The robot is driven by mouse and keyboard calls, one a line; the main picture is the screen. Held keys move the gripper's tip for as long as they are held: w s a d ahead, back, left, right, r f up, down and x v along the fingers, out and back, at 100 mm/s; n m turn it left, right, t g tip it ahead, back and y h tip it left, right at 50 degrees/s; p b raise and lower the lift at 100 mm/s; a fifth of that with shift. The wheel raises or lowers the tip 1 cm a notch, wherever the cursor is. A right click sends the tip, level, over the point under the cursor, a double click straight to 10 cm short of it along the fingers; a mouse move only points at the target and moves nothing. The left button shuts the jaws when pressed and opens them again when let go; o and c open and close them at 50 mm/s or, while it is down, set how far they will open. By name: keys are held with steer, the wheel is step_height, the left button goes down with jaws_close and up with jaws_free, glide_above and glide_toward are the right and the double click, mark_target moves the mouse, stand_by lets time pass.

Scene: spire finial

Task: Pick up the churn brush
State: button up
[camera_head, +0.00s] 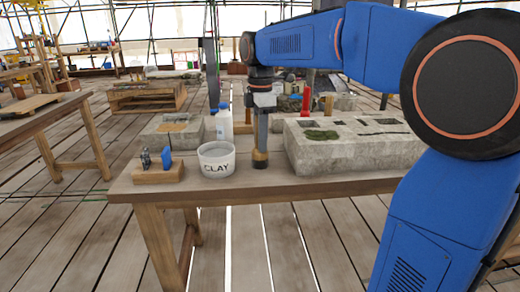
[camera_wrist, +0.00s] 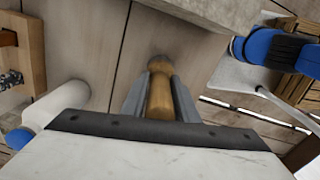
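My gripper (camera_head: 261,143) points straight down over the wooden table (camera_head: 225,186), between the clay tub and the long stone block. In the wrist view, its two grey fingers (camera_wrist: 161,99) lie against both sides of a wooden handle, which I take to be the churn brush (camera_wrist: 159,93). In the head view, the tan and dark lower end of the brush (camera_head: 260,158) shows below the fingertips. It is upright, at or very near the tabletop; I cannot tell whether it touches. The fingers hide most of the brush.
The white CLAY tub (camera_head: 216,160) stands close left of my gripper, with a white bottle (camera_head: 224,124) behind it. A wooden holder (camera_head: 158,173) with small tools is farther left. A carved stone block (camera_head: 352,148) stands close right. Bare tabletop lies in front.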

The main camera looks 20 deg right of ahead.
jaws_close()
